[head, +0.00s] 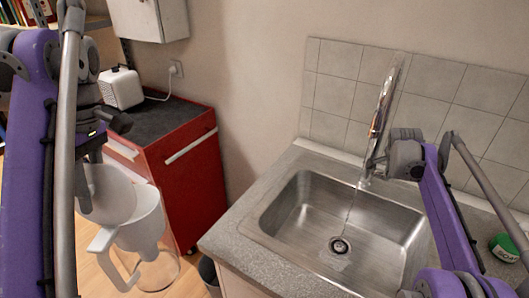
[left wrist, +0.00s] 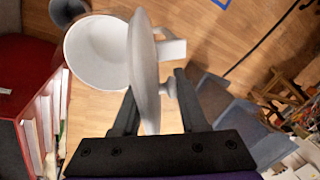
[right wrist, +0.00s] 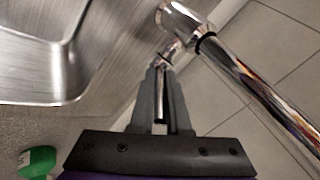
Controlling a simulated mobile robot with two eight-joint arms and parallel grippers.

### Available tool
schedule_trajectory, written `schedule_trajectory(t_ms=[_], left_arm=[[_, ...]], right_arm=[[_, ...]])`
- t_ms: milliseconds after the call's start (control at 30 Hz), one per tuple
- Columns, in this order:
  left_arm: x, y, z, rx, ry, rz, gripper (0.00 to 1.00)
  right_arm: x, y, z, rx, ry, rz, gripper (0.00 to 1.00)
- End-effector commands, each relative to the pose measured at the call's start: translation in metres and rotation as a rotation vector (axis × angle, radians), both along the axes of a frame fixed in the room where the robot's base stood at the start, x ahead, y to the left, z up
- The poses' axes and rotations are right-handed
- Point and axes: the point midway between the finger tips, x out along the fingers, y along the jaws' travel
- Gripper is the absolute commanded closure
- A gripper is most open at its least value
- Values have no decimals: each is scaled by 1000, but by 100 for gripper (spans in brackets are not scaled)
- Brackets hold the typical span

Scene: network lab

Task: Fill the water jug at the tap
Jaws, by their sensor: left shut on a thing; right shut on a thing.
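The water jug (head: 142,232) has a white upper part, a clear lower part and a white handle. It is at the lower left, over the floor and left of the sink. A round white lid (head: 110,195) stands tilted up beside its mouth. My left gripper (head: 95,155) is shut on this lid, which shows edge-on between the fingers in the left wrist view (left wrist: 145,70). The jug's open mouth shows behind it. My right gripper (head: 382,164) is shut on the chrome tap's lever (right wrist: 159,95). The tap (head: 382,115) stands behind the sink. A thin line, possibly water, runs from its spout towards the drain.
The steel sink (head: 290,215) is empty, with grey counter around it. A red cabinet (head: 195,190) with a white appliance (head: 120,88) on top stands behind the jug. A green-and-white container (head: 504,248) stands right of the sink. A dark bin (head: 208,272) is partly visible below the counter.

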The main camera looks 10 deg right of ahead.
Motion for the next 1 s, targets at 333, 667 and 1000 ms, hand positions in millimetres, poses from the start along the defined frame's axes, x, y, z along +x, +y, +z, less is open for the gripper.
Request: schedule_trajectory(t_ms=[333, 667, 1000], left_arm=[[0, 0, 1, 0, 0, 0, 100], [0, 0, 1, 0, 0, 0, 100], [0, 0, 2, 0, 0, 0, 100]], right_arm=[[0, -1, 1, -2, -3, 0, 73], [0, 0, 1, 0, -1, 0, 56], [-14, 11, 27, 0, 0, 1, 56]])
